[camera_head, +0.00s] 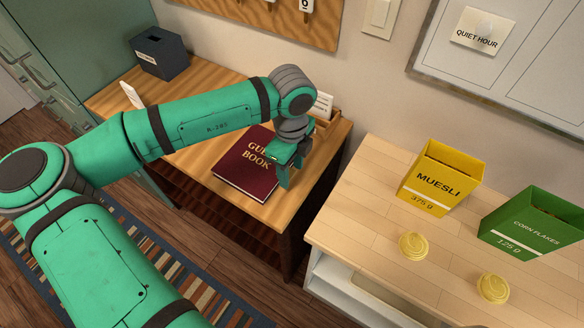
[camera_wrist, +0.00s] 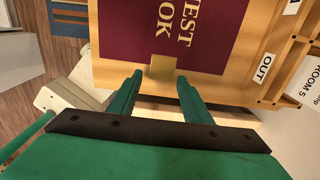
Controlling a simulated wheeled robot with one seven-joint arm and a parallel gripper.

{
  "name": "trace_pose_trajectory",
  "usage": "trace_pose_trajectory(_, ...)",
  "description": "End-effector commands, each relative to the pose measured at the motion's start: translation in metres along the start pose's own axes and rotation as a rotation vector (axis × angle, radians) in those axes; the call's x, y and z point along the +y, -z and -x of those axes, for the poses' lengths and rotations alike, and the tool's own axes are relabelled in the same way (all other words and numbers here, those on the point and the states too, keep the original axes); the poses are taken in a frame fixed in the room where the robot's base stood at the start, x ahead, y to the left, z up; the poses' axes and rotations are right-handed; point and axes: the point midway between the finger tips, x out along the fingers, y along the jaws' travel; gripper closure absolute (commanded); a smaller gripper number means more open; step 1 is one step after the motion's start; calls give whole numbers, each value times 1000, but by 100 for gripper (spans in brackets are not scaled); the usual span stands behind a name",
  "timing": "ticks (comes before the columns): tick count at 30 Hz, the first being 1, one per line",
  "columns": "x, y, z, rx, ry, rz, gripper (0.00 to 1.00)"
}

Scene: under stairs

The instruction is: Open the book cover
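The dark red guest book (camera_head: 238,177) lies closed on the wooden desk, its gold title facing up. It also fills the top middle of the wrist view (camera_wrist: 125,35). A small gold-tan tab (camera_wrist: 162,67) sticks out from the book's near edge in that view. My gripper (camera_head: 288,176) is at the right edge of the book. In the wrist view its two fingers (camera_wrist: 159,82) are apart, one on each side of the tab, with nothing clamped between them. I cannot tell whether the fingertips touch the tab or the cover.
The wooden desk (camera_head: 211,86) has a dark grey box (camera_head: 160,52) and a white card (camera_head: 131,95) at its far left. A wooden rack (camera_head: 327,122) with cards stands close behind my gripper. A pale counter (camera_head: 350,215) to the right holds a muesli box (camera_head: 437,180) and a corn flakes box (camera_head: 532,225).

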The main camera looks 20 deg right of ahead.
Motion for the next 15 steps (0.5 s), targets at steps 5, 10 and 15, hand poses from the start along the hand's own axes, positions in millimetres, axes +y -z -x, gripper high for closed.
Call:
trace_pose_trajectory(5, -1, 2, 0, 0, 0, -3, 100)
trace_pose_trajectory(10, -1, 2, 0, 1, -1, -4, 100)
trace_pose_trajectory(15, -1, 3, 0, 2, -1, -4, 100)
